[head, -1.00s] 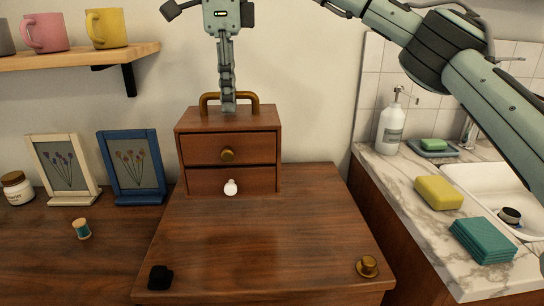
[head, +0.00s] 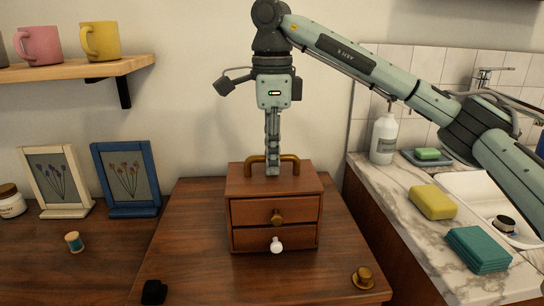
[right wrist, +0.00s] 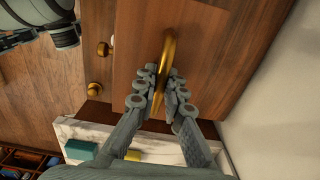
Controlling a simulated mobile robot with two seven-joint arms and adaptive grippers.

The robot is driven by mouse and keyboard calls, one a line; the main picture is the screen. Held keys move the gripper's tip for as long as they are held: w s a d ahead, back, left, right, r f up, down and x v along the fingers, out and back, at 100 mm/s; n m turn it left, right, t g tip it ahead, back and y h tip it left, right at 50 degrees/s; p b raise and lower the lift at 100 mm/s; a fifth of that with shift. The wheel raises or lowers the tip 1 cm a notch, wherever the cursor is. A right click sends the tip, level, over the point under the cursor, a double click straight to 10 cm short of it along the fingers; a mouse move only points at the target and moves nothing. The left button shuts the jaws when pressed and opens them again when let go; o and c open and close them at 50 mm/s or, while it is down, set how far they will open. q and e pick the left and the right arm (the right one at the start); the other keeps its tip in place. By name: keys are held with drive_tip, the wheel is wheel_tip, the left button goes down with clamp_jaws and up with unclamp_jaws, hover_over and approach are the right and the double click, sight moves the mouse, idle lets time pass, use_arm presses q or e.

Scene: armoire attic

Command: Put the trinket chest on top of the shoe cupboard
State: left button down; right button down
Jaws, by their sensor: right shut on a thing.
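The trinket chest (head: 275,214) is a small brown wooden box with two drawers, a brass knob above, a white knob below and a brass handle on top. It is upright over the middle of the brown wooden top that looks like the shoe cupboard (head: 215,275); I cannot tell whether its base touches. My right gripper (head: 273,170) points straight down and is shut on the handle, which shows between the fingers in the right wrist view (right wrist: 164,85). The chest top (right wrist: 205,50) fills much of that view. My left gripper is not in view.
A small black object (head: 154,291) and a brass hat-shaped object (head: 363,278) are at the front corners of the top. Left are two picture frames (head: 127,178) and a thread spool (head: 74,241). Right is a marble counter (head: 385,210) with a yellow sponge (head: 433,202) and sink.

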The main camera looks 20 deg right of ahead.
drive_tip(key=shift+r, duration=0.15)
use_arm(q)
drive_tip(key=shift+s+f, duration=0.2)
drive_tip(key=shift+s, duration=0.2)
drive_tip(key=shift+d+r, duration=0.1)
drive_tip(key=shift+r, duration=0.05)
use_arm(e)
drive_tip(key=shift+f, duration=0.2)
drive_tip(key=c, duration=1.9)
unclamp_jaws()
drive_tip(key=shift+c, duration=0.2)
drive_tip(key=o, duration=0.3)
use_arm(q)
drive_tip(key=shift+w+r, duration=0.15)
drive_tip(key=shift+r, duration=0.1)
use_arm(e)
drive_tip(key=shift+o, duration=0.2)
